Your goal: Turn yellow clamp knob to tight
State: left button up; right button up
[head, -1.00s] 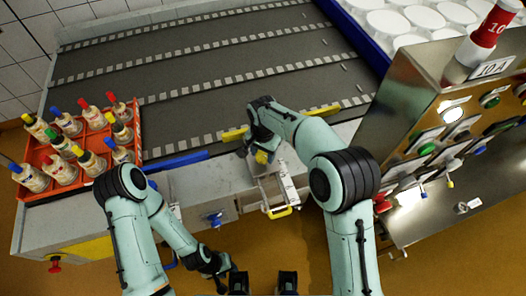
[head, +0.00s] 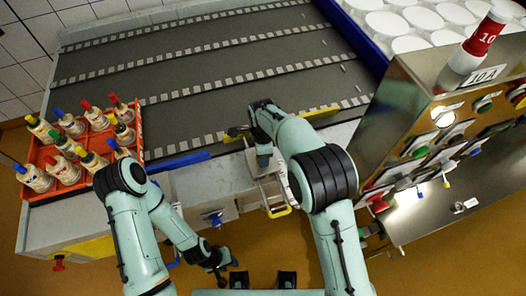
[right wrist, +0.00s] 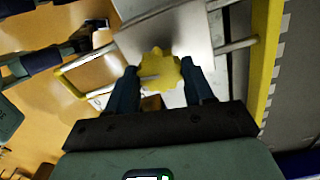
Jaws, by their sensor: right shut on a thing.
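The yellow clamp knob (right wrist: 160,70) is lobed and sits between the two fingertips of my right gripper (right wrist: 162,78) in the right wrist view. The right gripper is shut on it. In the head view the right gripper (head: 263,156) is at the conveyor's near edge and hides the knob. Behind the knob is a pale metal plate (right wrist: 190,30) with rods, part of the bracket (head: 268,185) on the conveyor side. The knob's marking and turn position cannot be read. My left gripper (head: 228,270) hangs low over the floor, empty, its fingers apart.
An orange crate (head: 40,195) of bottles with coloured caps stands at the left. A steel control cabinet (head: 400,90) with buttons stands at the right, a red-and-white cylinder (head: 482,40) on top. A yellow handle (head: 279,212) projects below the bracket. The dark conveyor belt (head: 200,75) is clear.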

pick_arm(q)
jog(key=shift+w+r+p, duration=0.5)
jog(key=shift+r, duration=0.25)
pick_arm(e)
jog(key=shift+w+r+m, duration=0.1)
jog(key=shift+m, duration=1.8)
jog(key=o, duration=1)
pick_arm(q)
jog(key=shift+w+r+p, duration=0.6)
jog(key=shift+w+r, duration=0.05)
jog(key=shift+r, duration=0.15)
pick_arm(e)
notch_tip(320, 180, up, 13)
jog(key=shift+r, duration=0.2)
